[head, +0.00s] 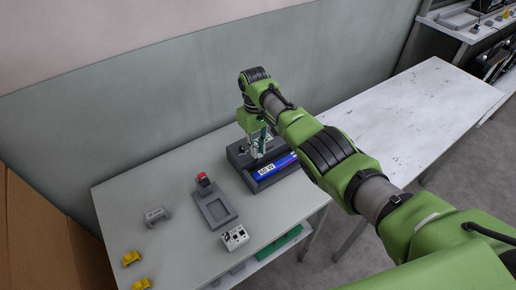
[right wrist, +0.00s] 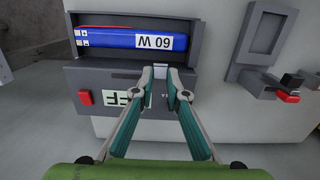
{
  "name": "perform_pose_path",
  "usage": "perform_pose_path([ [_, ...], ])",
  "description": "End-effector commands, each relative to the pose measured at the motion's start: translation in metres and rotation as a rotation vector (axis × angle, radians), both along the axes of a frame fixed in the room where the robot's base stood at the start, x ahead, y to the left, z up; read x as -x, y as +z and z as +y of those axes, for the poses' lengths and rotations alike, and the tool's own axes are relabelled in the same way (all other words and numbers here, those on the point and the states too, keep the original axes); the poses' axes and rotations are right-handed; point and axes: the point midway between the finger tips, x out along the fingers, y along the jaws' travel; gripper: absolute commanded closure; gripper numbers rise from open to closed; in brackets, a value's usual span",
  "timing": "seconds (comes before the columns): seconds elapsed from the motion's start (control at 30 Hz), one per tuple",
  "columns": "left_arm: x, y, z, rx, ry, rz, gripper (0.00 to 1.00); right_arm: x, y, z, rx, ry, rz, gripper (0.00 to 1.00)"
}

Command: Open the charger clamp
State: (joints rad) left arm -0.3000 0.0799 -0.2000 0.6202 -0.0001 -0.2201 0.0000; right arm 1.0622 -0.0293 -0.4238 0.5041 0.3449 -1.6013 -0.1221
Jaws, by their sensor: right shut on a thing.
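The charger (head: 236,157) is a dark grey box on the light table. A blue battery pack (head: 278,166) with a white label lies in its front slot. In the right wrist view the charger (right wrist: 210,85) has the blue pack (right wrist: 110,38) in a recess, with a small grey clamp piece (right wrist: 160,71) beside the pack's edge. My right gripper (head: 258,150) is over the charger. In the right wrist view its teal fingers (right wrist: 160,84) converge on the clamp piece and are shut on it. The fingertips partly hide the clamp. My left gripper is not in view.
A grey tray fixture (head: 217,224) with a red-topped part (head: 203,179) stands left of the charger. A white block (head: 235,238), a grey bracket (head: 157,215) and yellow parts (head: 131,258) lie nearby. The charger's face has a red button (right wrist: 85,98) and a display (right wrist: 118,98).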

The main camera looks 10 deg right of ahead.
Motion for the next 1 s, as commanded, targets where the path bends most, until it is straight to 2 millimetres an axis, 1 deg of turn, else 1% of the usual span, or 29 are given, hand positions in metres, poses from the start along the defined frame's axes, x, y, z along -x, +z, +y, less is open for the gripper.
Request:
perform_pose_path([
  [0.03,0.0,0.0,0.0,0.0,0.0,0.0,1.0,0.002,-0.002,0.0,-0.001,0.0,0.004,0.79],
  [0.07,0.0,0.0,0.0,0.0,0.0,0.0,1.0,0.002,-0.002,0.0,-0.001,0.0,0.004,0.71],
  [0.1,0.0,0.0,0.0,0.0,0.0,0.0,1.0,0.002,-0.002,0.0,-0.001,0.0,0.004,0.69],
  [0.4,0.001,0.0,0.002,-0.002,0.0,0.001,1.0,0.001,0.0,0.0,-0.001,0.0,0.001,0.69],
  [0.5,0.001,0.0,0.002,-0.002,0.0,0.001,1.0,-0.001,0.006,0.001,-0.001,0.001,-0.001,0.69],
  [0.57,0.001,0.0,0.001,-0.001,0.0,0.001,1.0,-0.002,0.013,0.001,-0.002,0.001,-0.002,0.69],
  [0.67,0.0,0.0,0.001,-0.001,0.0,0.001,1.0,-0.003,0.031,0.001,-0.002,0.002,-0.005,0.69],
  [0.9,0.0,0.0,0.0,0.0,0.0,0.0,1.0,-0.006,0.083,0.003,-0.002,0.001,-0.002,0.69],
  [1.0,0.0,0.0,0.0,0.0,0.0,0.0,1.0,-0.007,0.099,0.003,-0.001,0.001,-0.001,0.69],
])
